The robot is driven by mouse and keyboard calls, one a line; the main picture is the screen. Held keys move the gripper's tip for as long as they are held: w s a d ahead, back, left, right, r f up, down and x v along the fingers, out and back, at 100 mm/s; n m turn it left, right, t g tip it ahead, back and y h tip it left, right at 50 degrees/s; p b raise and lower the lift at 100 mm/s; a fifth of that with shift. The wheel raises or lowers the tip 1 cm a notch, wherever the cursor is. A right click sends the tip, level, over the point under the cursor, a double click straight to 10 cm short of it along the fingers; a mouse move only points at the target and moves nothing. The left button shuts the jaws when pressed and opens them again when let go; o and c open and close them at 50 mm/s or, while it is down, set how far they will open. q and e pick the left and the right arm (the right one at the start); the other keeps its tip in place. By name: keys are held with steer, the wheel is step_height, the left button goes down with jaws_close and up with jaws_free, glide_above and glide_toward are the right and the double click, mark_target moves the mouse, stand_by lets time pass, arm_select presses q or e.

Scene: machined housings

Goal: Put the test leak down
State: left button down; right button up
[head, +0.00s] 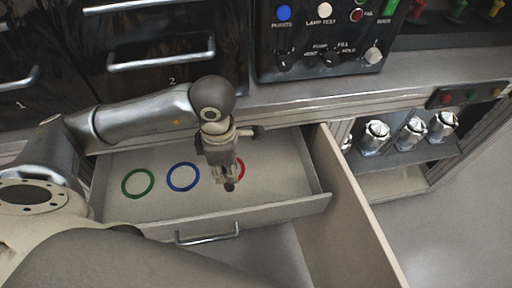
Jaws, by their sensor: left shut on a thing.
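My left gripper (227,178) points down over the open drawer, at the red ring. It is shut on a small dark piece (230,187), apparently the test leak; only its lower end shows below the fingers. I cannot tell whether it touches the drawer floor. The red ring (241,169) is partly hidden behind the gripper. The blue ring (183,177) and green ring (138,181) lie to its left, both empty. My right gripper is not in view.
The open drawer (290,210) has a front wall with a handle (207,235). A control panel (320,40) stands behind on the grey ledge. Several metal housings (376,134) sit on a shelf at right. Closed black drawers (140,30) are at the back left.

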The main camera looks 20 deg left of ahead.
arm_select(q)
steer(key=w+d+f+p, duration=0.1)
steer(key=w+d+f, duration=0.1)
steer(key=w+f, duration=0.1)
steer(key=w+d+f+p, duration=0.2)
steer(key=w+d+f, duration=0.1)
steer(key=w+f, duration=0.1)
steer(key=w+d+f+p, duration=0.1)
steer(key=w+d+f, duration=0.1)
steer(key=f, duration=0.3)
steer(key=shift+w+d+f, duration=0.15)
steer(key=shift+w, duration=0.25)
steer(key=shift+w+d+f, duration=0.1)
steer(key=shift+w+d, duration=0.05)
steer(key=shift+w, duration=0.25)
steer(key=shift+f, duration=0.2)
steer(key=c, duration=1.3)
jaws_free()
steer(key=shift+o, duration=0.2)
